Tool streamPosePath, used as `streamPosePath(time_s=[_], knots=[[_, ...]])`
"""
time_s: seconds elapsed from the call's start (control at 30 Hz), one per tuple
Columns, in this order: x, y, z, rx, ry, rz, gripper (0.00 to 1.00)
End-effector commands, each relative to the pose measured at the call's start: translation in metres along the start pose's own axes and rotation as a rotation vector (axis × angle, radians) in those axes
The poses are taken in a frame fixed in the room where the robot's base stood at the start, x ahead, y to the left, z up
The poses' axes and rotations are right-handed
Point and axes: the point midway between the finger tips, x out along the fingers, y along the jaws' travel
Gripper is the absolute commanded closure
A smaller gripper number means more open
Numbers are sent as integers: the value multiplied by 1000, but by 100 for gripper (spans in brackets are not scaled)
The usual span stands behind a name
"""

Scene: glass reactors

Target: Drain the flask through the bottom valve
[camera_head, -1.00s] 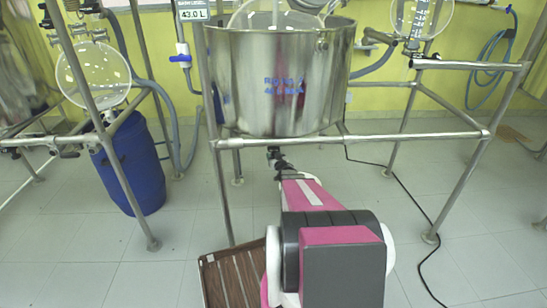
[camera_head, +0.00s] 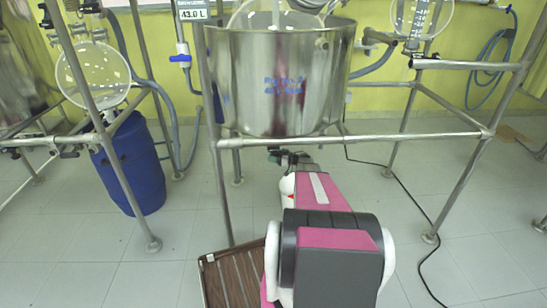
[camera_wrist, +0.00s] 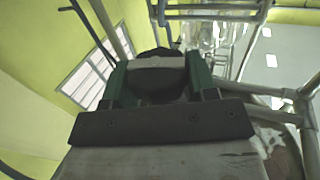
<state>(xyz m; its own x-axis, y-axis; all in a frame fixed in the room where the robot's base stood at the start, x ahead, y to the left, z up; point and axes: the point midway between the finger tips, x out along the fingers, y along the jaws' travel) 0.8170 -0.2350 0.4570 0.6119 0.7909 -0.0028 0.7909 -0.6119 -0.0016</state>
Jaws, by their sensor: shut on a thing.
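The steel vessel (camera_head: 285,85) with blue lettering hangs in a pipe frame, with part of a glass flask (camera_head: 262,14) showing in its open top. My gripper (camera_head: 275,155) is just under the vessel, below the front rail, pointing left. In the wrist view, the green fingers of my gripper (camera_wrist: 158,75) are on either side of a dark rounded part, the bottom valve's handle (camera_wrist: 158,88), and are shut on it. The valve's body and outlet are hidden, and no flowing liquid can be made out.
The frame's front rail (camera_head: 400,138) crosses just above my gripper. A blue drum (camera_head: 132,165) stands at left. A brown slatted board (camera_head: 230,278) lies beside my arm. A black cable (camera_head: 410,195) runs along the floor at right. A display (camera_head: 192,12) reads 43.0 L.

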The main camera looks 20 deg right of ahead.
Motion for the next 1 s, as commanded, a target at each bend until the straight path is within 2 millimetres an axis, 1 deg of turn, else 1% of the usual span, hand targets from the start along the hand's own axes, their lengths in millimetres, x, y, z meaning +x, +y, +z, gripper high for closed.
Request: streamPosePath(time_s=[0.03,0.3,0.5,0.7,1.0], knots=[[0,4,0,0,3,-45,71],[1,4,0,-1,3,-297,71],[1,3,0,-1,4,-454,71],[1,2,-1,-2,4,-568,71],[1,0,-2,-3,6,-651,71]])
